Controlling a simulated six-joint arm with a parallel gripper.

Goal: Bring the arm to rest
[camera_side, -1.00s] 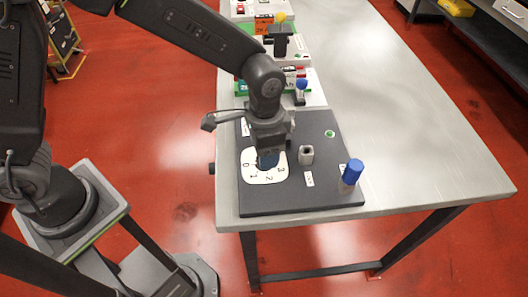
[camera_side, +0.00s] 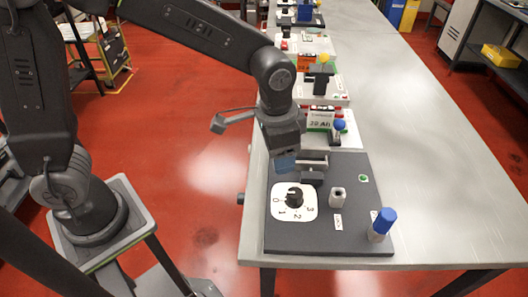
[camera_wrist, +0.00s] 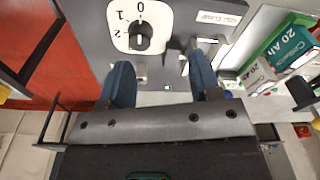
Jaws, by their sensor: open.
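My gripper (camera_side: 290,162) is raised above the far part of a dark grey panel (camera_side: 330,235), behind the black dial knob (camera_side: 294,196). The knob stands on a white plate marked with numbers and is clear of my fingers. In the wrist view, my gripper's two blue fingers (camera_wrist: 162,75) are spread apart with nothing held between them. The knob (camera_wrist: 141,38) lies beyond the fingertips there, with the 0, 1 and 2 marks showing.
The panel also bears a grey square post (camera_side: 337,197), a blue-capped cylinder (camera_side: 381,223) and a green button (camera_side: 364,178). Boxes labelled 20 Ah (camera_side: 322,123) and more stations stand behind. The table's (camera_side: 430,180) right side is clear.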

